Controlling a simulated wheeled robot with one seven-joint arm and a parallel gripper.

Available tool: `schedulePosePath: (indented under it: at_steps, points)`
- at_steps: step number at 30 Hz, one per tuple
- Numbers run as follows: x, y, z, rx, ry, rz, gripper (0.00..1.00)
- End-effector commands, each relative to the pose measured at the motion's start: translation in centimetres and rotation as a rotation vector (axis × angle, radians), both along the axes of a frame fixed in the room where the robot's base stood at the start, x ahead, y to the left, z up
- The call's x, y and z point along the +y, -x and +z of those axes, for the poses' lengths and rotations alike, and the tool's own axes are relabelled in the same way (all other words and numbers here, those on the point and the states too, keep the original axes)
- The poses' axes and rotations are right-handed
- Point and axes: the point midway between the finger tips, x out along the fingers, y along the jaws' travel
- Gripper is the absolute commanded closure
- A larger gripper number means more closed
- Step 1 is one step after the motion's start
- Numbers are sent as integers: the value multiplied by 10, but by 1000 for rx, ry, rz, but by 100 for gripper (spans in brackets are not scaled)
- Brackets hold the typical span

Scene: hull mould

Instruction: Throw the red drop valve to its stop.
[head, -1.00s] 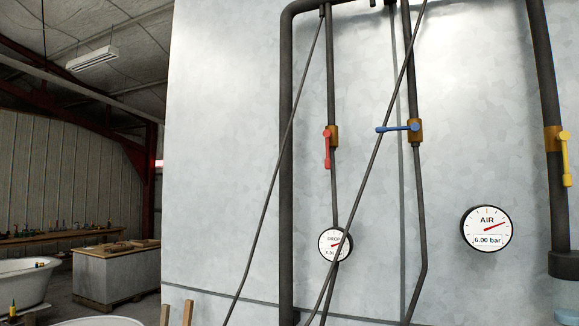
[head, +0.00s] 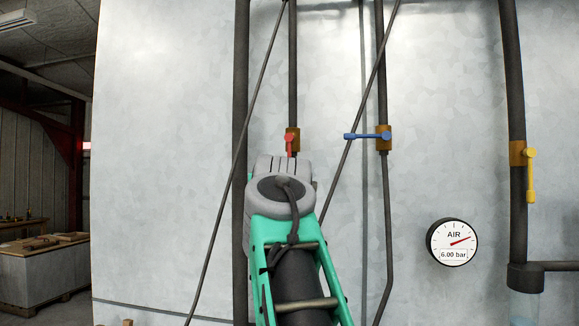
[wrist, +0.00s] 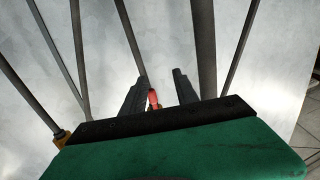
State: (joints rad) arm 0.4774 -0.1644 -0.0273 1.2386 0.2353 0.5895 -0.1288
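The red drop valve has a brass body on a dark vertical pipe. The upper part of its red lever (head: 289,145) shows in the head view, pointing down. The rest of it is hidden behind my arm. In the wrist view the red lever (wrist: 153,98) shows between the two dark fingers of my gripper (wrist: 160,76). The fingers are apart, with gaps visible beside the lever, and I see no grip on it. My fingertips are hidden in the head view.
A blue-handled valve (head: 368,136) with its lever level is to the right. A yellow-handled valve (head: 530,175) is further right, lever down. The air gauge (head: 453,242) reads 6.00 bar. A thin slanted rod (head: 347,150) runs close right of my wrist.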

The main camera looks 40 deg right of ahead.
Motion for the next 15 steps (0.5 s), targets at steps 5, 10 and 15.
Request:
schedulePosePath:
  at_steps: [5,10,15]
  points:
    - [-21,12,42,-65,41,-50,64]
    - [-40,-10,45,-65,41,-50,64]
    - [-59,-33,44,-66,40,-48,64]
